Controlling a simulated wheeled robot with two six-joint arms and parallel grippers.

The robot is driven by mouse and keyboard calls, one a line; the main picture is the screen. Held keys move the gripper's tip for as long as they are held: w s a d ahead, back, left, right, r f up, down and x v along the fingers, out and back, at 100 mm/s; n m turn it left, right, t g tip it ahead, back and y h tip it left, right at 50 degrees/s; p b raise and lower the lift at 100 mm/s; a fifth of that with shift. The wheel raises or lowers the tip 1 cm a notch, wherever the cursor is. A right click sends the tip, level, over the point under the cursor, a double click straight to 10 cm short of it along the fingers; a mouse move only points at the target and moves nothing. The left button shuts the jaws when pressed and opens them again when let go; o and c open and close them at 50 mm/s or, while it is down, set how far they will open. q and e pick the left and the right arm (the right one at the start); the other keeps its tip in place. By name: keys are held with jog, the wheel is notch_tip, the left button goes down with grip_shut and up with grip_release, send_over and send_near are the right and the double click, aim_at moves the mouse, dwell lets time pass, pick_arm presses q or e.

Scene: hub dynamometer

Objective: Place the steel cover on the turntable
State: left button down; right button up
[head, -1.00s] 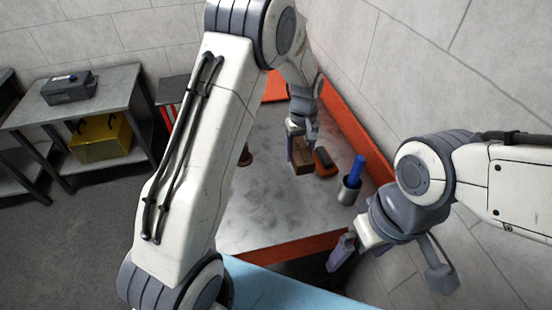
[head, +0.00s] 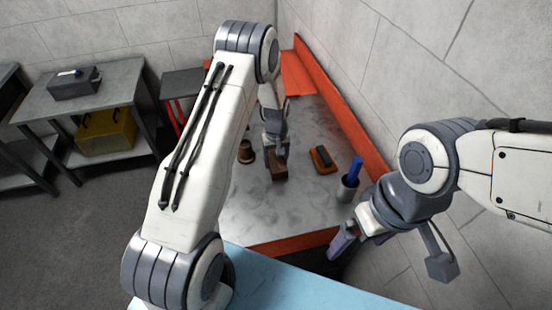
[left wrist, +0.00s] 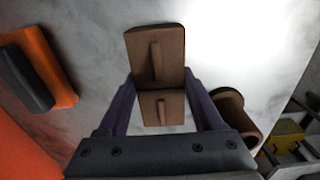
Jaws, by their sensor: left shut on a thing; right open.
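My left gripper (head: 274,152) is shut on a brown block (head: 278,172). In the left wrist view the brown block (left wrist: 156,55) sits between the two purple fingers (left wrist: 160,95), with a raised rib on its face. I cannot tell whether it touches the grey tabletop (head: 270,215). A brown spool-shaped piece (head: 246,152) stands to the left of the block, and it also shows in the left wrist view (left wrist: 236,118). No steel-looking cover or clear turntable can be made out. My right gripper (head: 343,242) is open and empty by the table's front right corner.
An orange and dark grey object (head: 323,160) lies right of the block. A grey cup (head: 347,189) holds a blue item (head: 356,169). An orange rim (head: 352,123) borders the table by the wall. A side bench (head: 80,92) stands left. The front tabletop is clear.

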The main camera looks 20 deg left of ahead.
pick_arm(q)
jog(key=shift+f, duration=0.2)
jog(key=shift+c, duration=0.2)
grip_release()
jog(key=shift+r, duration=0.1)
